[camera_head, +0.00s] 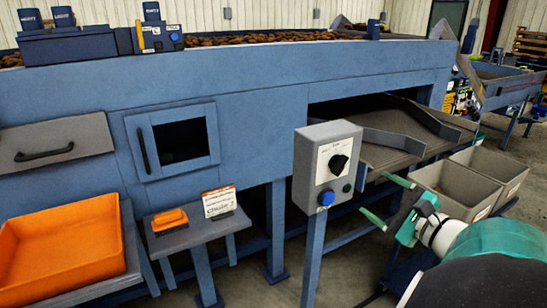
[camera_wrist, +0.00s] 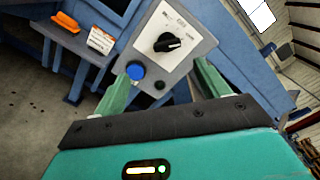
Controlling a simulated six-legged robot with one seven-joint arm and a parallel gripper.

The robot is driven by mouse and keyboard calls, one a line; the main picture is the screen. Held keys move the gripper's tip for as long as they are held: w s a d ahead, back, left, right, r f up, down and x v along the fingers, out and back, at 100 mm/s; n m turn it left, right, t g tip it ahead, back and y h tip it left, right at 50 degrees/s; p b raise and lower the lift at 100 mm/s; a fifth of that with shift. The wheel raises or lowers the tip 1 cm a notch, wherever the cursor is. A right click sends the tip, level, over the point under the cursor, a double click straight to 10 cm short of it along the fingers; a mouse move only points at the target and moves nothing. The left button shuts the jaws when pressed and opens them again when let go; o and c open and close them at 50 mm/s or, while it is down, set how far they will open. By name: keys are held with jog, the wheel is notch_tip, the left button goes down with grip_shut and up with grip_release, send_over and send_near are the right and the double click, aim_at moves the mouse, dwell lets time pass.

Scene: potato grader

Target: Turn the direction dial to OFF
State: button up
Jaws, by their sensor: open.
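The direction dial (camera_head: 338,163) is a black knob on a white plate, on the front of a grey control box (camera_head: 320,140) on a blue post. In the wrist view the dial (camera_wrist: 167,42) shows above and between my fingers, its pointer toward the right of the picture. The plate's lettering is too small to read surely. A blue button (camera_head: 326,198) and a small dark button (camera_head: 347,188) sit below the dial. My gripper (camera_head: 378,196) is open and empty, to the right of the box and apart from it. Its green fingers (camera_wrist: 160,88) also show in the wrist view.
Grey bins (camera_head: 460,185) stand beside my gripper at the right. A small blue table (camera_head: 190,232) holds an orange brush-like item (camera_head: 169,219) and a sign (camera_head: 219,202). An orange tray (camera_head: 62,250) is at the left. The blue grader (camera_head: 240,80) stands behind.

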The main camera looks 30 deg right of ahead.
aim_at(344, 167)
jog(key=shift+m+h, duration=0.3)
jog(key=shift+h, duration=0.1)
jog(key=w, duration=1.3)
jog(key=shift+w+d+r, duration=0.1)
jog(key=shift+w+d, duration=0.05)
jog(key=shift+d, duration=0.2)
jog(key=c, duration=1)
